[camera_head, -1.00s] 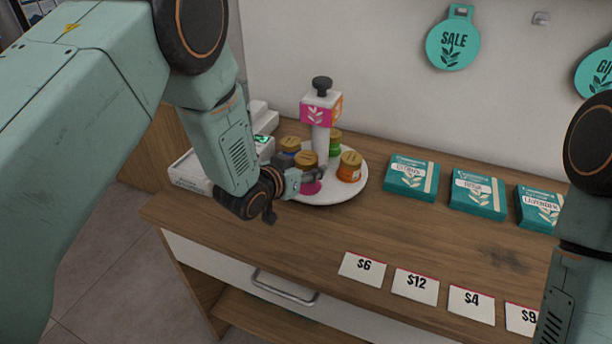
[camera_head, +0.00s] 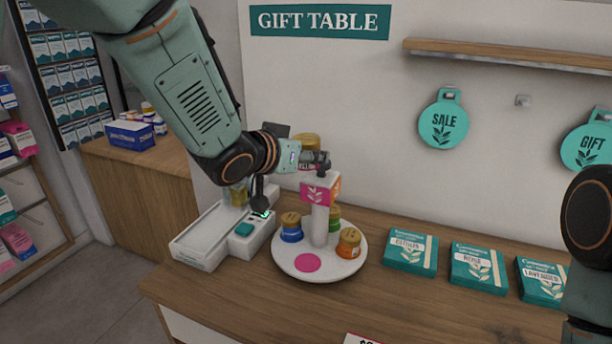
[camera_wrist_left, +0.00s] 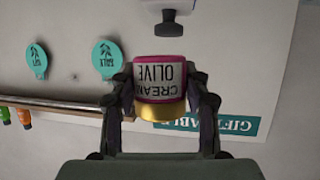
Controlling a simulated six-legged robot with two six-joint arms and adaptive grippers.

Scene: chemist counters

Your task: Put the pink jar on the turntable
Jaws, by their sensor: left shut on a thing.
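The pink jar (camera_head: 307,139) has a gold lid and is largely hidden behind my gripper in the head view. The left wrist view shows the jar (camera_wrist_left: 158,82) between the fingers, its label reading CREAM OLIVE. My left gripper (camera_head: 318,158) is shut on it, above the turntable near the top of its post. The round white turntable (camera_head: 338,268) stands on the wooden counter with a bare pink spot at its front. A blue jar (camera_head: 291,231), an orange jar (camera_head: 348,243) and a partly hidden green jar (camera_head: 335,218) stand on it. My right gripper is out of view.
The turntable's central post (camera_head: 319,226) carries a pink and orange sign block. A white device (camera_head: 215,240) with a lit display stands to its left. Teal boxes (camera_head: 411,251) lie to the right. A wooden shelf (camera_head: 500,55) is on the wall above.

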